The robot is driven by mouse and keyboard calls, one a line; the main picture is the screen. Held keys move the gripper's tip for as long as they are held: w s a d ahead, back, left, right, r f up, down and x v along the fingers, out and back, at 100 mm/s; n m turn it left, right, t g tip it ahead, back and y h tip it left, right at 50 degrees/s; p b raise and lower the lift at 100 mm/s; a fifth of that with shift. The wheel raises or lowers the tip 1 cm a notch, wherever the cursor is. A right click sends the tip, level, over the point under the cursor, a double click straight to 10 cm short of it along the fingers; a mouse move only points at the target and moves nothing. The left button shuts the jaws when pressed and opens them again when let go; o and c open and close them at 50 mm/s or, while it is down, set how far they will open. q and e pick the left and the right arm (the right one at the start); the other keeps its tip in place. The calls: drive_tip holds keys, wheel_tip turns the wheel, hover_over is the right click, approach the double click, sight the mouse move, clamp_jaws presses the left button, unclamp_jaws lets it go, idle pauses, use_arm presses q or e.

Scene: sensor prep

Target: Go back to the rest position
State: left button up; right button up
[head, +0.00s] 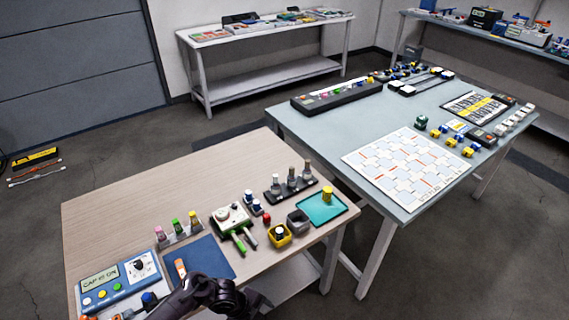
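Dark links of my own arm (212,293) show at the bottom of the head view, over the front edge of the wooden table (130,200). I take them for my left arm. Its fingertips cannot be made out, so I cannot tell whether that gripper is open or shut. No held object can be made out. My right gripper is not in view. The arm hides part of the blue mat (212,256) and of the table's front edge. An orange and white item (181,268) lies at the mat's left edge.
The wooden table bears a blue panel reading "CAP IS ON" (101,283), a green-and-white device (232,217), a yellow holder (279,236) and a teal tray (318,213). A grey-blue table (310,125) with a white board (400,165) stands to the right. The wooden table's back left is bare.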

use_arm(q)
drive_tip(key=s+a+f+n+t+b, duration=0.1)
drive_tip(key=s+a+f+n, duration=0.1)
drive_tip(key=s+f+n, duration=0.3)
drive_tip(key=s+a+f+n+b, duration=0.1)
drive_tip(key=s+f+n, duration=0.1)
drive_tip(key=f+n, duration=0.35)
drive_tip(key=s+a+f+n+y, duration=0.1)
drive_tip(key=s+a+f+n, duration=0.2)
drive_tip(key=s, duration=0.5)
drive_tip(key=s+a+f+n+y+b, duration=0.1)
drive_tip(key=s+a+f+n+y, duration=0.1)
drive_tip(key=s+a+f+n, duration=0.2)
drive_tip(key=s+a+f+n+y, duration=0.1)
drive_tip(key=s+a+f+n, duration=0.3)
drive_tip(key=s, duration=0.9)
wheel_tip(320, 180, down, 4)
drive_tip(key=shift+s+a+r+g+y+b, duration=0.1)
drive_tip(key=shift+s+a+g+y+b, duration=0.2)
drive_tip(key=shift+a, duration=0.7)
drive_tip(key=shift+w+n, duration=0.15)
drive_tip(key=shift+n, duration=0.1)
drive_tip(key=c, duration=0.4)
drive_tip(key=shift+w, duration=0.1)
